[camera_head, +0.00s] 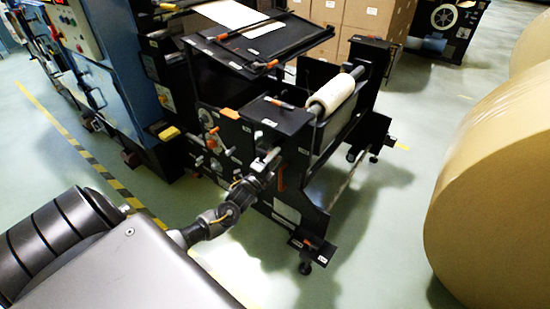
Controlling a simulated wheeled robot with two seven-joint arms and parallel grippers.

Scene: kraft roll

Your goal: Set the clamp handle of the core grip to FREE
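The black unwind stand (296,195) is in the middle of the head view, with a pale roll (334,93) on a grey shaft across its top. My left gripper (268,162) is at the stand's near side panel, at the end of my arm from the lower left. Its fingers are small and dark against the black panel, so I cannot tell whether they are open or touch anything. An orange-red handle (281,179) shows just right of the gripper. I cannot tell whether this is the clamp handle, nor read any FREE mark. My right gripper is not in view.
A blue machine cabinet (113,60) stands at the left. Large kraft rolls (495,190) stand at the right. Cardboard boxes (365,18) are stacked behind the stand. A yellow-black floor stripe (115,183) runs at the left. Pale floor is clear between stand and rolls.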

